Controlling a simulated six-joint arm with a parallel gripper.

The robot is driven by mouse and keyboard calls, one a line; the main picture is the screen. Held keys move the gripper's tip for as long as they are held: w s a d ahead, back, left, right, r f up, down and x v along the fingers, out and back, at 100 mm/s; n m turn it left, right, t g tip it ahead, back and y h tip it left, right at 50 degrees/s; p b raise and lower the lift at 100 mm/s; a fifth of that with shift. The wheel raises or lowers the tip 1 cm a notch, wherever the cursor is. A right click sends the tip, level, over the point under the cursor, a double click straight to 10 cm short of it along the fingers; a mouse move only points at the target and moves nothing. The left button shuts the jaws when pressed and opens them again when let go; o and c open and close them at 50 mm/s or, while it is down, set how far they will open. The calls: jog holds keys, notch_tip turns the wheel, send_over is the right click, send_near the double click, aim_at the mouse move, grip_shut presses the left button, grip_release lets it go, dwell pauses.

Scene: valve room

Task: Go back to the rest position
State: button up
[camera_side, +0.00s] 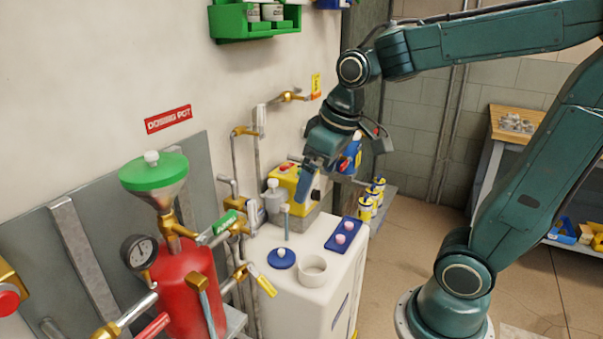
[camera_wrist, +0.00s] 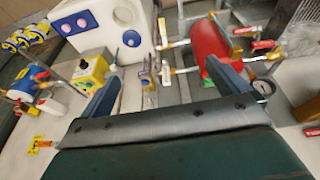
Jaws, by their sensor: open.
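My gripper (camera_side: 300,180) hangs in the air, pointing down, above the back of the white tank (camera_side: 330,300) and in front of the yellow control box (camera_side: 287,180) in the side view. In the wrist view my gripper (camera_wrist: 165,82) shows two blue fingers spread wide apart. Nothing is between them. In that view the white tank (camera_wrist: 125,50) lies beyond the fingers at top centre, and the red dosing pot (camera_wrist: 212,45) is to its right.
The red pot (camera_side: 187,285) with its green funnel (camera_side: 153,172) stands at left among pipes and valves. A green shelf (camera_side: 254,22) hangs on the wall. Blue-and-yellow cans (camera_side: 368,205) stand behind the tank. A workbench (camera_side: 505,120) is at right. Open floor lies between tank and my base.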

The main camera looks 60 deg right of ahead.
jog(key=s+a+t, duration=0.2)
jog(key=s, duration=0.7)
jog(key=shift+s+a+r, duration=0.15)
jog(key=shift+a+r, duration=0.25)
jog(key=shift+r, duration=0.05)
